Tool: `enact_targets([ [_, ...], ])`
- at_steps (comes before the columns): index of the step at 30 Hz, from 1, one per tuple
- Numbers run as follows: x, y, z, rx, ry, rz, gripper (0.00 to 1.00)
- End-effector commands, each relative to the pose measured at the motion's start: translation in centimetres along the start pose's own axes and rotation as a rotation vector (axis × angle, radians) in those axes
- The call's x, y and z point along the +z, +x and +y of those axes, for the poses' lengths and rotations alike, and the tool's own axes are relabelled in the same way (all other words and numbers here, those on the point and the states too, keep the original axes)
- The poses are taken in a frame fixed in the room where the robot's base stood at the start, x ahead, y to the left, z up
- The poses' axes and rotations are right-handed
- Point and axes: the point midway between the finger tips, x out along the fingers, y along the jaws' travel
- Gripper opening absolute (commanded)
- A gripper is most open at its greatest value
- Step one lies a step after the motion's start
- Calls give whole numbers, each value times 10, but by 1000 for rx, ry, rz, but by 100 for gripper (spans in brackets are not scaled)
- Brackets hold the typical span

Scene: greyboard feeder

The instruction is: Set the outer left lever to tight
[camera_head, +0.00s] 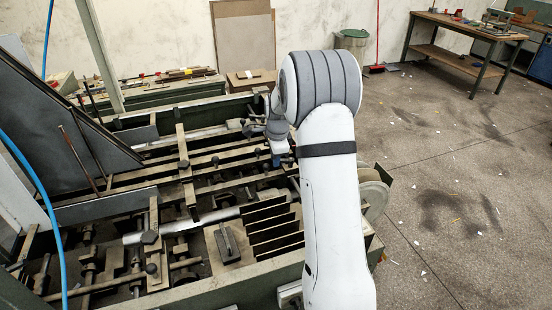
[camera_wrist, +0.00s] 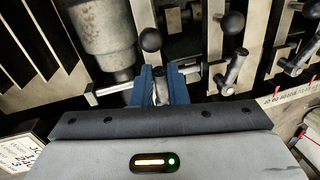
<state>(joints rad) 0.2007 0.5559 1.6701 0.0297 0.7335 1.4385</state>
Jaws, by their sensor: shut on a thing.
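In the wrist view, the two blue fingers of my gripper (camera_wrist: 160,92) are closed on a grey metal lever (camera_wrist: 161,84). Its shaft stands between the fingertips, and its lower part is hidden by my gripper. A black ball knob (camera_wrist: 151,40) shows just beyond the fingertips. A second lever (camera_wrist: 234,72) is to the right, apart from my gripper, and a third lever (camera_wrist: 298,62) is farther right. In the head view, my gripper (camera_head: 279,152) is over the machine, mostly hidden by my arm. The held lever cannot be made out there.
The machine (camera_head: 225,290) has bars, rods and knobs close around my gripper. A thick grey cylinder (camera_wrist: 103,35) is left of the fingers. Label strips (camera_wrist: 290,95) lie at the right, too small to read. Open floor (camera_head: 450,200) lies right of the machine.

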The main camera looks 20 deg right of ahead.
Motion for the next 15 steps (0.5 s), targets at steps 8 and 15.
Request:
enact_targets([
  [8, 0, 0, 0, -1, 1, 0, 29],
  [15, 0, 0, 0, -1, 0, 0, 35],
])
